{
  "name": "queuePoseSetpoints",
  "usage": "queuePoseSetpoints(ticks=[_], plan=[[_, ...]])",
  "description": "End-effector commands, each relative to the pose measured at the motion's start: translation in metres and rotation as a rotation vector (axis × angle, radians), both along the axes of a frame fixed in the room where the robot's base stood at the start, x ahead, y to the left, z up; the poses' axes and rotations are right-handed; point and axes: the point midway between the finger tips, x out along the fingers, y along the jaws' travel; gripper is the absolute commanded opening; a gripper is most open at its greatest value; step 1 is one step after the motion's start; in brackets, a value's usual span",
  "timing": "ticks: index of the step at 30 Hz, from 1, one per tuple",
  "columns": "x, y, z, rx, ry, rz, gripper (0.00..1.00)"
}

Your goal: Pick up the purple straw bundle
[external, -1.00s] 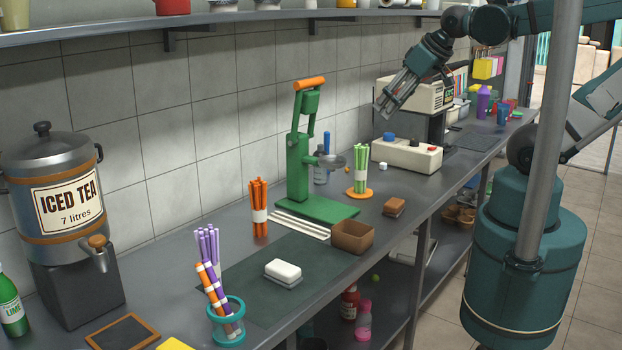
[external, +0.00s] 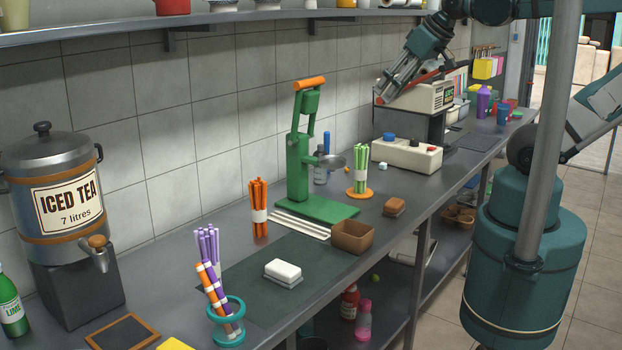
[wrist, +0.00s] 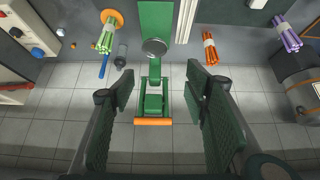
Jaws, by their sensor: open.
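The purple straw bundle (external: 207,244) stands upright on the counter, behind the teal ring-shaped holder, in the external view. Its lower part is hidden by the straws in that holder. It also shows in the wrist view (wrist: 285,35), at the upper right. My gripper (external: 384,94) is raised high above the counter, near the cream machine, far to the right of the purple bundle. In the wrist view my gripper (wrist: 160,84) has its two fingers wide apart, with nothing held between them.
A green press (external: 301,160) stands between my gripper and the purple bundle. An orange straw bundle (external: 259,208) and a green one (external: 361,166) stand nearby. The teal holder (external: 227,333) contains orange and purple straws. An iced tea dispenser (external: 60,195) is at left.

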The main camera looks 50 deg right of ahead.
Motion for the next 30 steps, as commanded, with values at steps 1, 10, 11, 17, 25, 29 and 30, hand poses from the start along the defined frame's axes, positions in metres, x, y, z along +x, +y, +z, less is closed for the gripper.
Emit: queuePoseSetpoints(ticks=[1, 10, 11, 17, 25, 29, 30], plan=[[0.001, 0.001, 0.005, 0.000, 0.001, 0.004, 0.46], [0.020, 0.022, 0.013, -0.010, 0.019, 0.079, 0.46], [0.022, 0.025, 0.015, -0.010, 0.021, 0.088, 0.46], [0.042, 0.050, 0.024, -0.021, 0.041, 0.169, 0.46], [0.079, 0.102, 0.038, -0.041, 0.074, 0.325, 0.46], [0.095, 0.130, 0.042, -0.049, 0.090, 0.401, 0.46], [0.100, 0.138, 0.043, -0.053, 0.094, 0.425, 0.46]])
